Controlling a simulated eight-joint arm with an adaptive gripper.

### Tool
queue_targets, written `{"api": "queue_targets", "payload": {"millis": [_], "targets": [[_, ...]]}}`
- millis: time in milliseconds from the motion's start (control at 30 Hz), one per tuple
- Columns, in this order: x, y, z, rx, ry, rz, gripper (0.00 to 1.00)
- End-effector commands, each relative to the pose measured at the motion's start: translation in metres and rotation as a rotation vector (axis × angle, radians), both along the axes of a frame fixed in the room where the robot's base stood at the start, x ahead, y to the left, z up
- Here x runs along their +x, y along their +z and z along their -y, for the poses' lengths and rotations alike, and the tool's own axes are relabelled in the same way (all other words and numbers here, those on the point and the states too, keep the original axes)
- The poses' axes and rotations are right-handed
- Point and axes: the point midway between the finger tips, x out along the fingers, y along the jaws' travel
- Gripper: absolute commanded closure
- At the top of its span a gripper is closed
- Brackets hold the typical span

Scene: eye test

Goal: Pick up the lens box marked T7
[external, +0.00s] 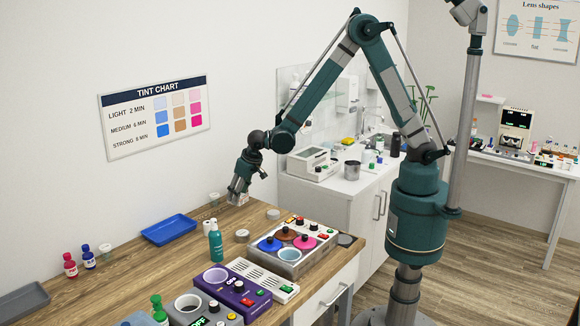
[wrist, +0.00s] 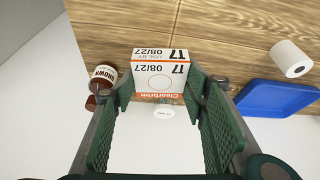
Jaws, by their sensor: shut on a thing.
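The lens box (wrist: 160,72) is white with an orange band reading Clearbrim. Its print is turned in the wrist view and shows 08/27 and a mark that looks like T7. My gripper (wrist: 158,94) is shut on it, with one green ribbed finger on each side. In the external view my gripper (external: 241,185) points down at the back of the wooden counter, left of the sink unit. The box (external: 236,199) shows there only as a small pale patch under the fingers. I cannot tell whether it touches the counter.
A bottle labelled BROWN (wrist: 103,76) stands close beside the left finger. A blue tray (external: 170,229) and a white cylinder (wrist: 291,58) lie to the other side. A teal bottle (external: 215,245), a purple device (external: 238,288) and a tint bath unit (external: 290,262) stand nearer the front.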

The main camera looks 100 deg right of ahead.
Motion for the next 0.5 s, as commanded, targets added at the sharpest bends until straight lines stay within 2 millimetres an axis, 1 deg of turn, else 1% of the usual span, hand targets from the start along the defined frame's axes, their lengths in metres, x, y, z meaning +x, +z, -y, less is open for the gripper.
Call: {"api": "queue_targets", "payload": {"millis": [33, 200, 300, 500], "targets": [[0.0, 0.008, 0.0, 0.0, 0.0, 0.0, 0.69], [-0.001, 0.028, 0.0, 0.0, 0.0, 0.0, 0.69], [0.0, 0.037, 0.0, 0.0, 0.0, 0.0, 0.69], [0.0, 0.047, 0.0, 0.0, 0.0, 0.0, 0.69]]}}
